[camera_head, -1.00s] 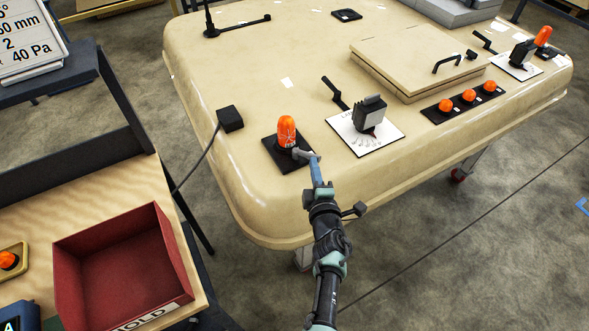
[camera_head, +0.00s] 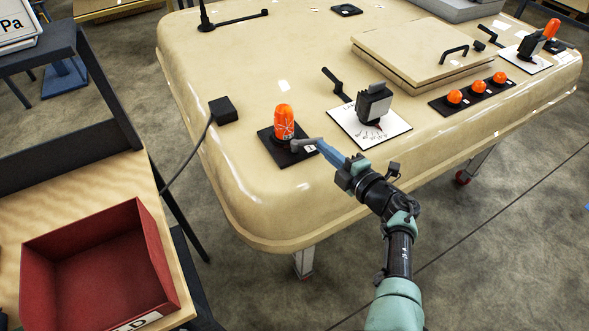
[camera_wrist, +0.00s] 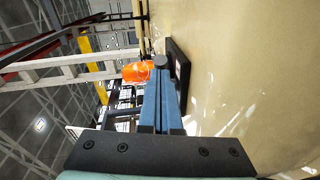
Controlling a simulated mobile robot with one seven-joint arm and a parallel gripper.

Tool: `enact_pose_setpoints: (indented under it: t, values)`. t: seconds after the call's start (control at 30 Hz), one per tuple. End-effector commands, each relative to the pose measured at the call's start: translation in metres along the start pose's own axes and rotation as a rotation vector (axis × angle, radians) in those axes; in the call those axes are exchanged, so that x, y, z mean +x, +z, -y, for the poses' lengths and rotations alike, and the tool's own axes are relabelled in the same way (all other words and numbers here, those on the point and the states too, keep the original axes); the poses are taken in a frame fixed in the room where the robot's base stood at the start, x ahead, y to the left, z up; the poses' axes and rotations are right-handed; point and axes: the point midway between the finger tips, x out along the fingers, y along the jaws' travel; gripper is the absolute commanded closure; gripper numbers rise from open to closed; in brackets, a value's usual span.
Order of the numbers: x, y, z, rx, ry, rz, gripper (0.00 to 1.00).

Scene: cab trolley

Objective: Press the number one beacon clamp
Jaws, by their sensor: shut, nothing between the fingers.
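An orange beacon (camera_head: 284,122) stands upright on a black square base (camera_head: 270,137) near the front left corner of the cream trolley top. A small grey clamp lever (camera_head: 304,144) is at the beacon's right foot. My gripper (camera_head: 320,144) is shut and empty, with its blue fingertips at the lever; I cannot tell whether they touch it. In the wrist view the blue fingers (camera_wrist: 163,105) point at a round dark grey end (camera_wrist: 160,62), with the orange beacon (camera_wrist: 137,72) just left of it and the black base (camera_wrist: 179,75) to the right.
Right of the beacon is a white dial plate (camera_head: 345,125) with a grey knob block (camera_head: 373,103). Beyond are three orange lamps on a black strip (camera_head: 438,106) and a raised hatch (camera_head: 420,55). A black box (camera_head: 223,110) with a cable lies to the left. A red bin (camera_head: 40,265) stands on the wooden bench.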

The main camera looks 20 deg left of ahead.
Motion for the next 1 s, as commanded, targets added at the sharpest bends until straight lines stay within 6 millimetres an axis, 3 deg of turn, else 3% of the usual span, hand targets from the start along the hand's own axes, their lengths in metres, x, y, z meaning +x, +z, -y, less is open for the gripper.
enact_pose_setpoints:
  t: [1.0]
  values:
    - [0.008, 0.0108, -0.0001, -0.013, -0.009, -0.077, 1.0]
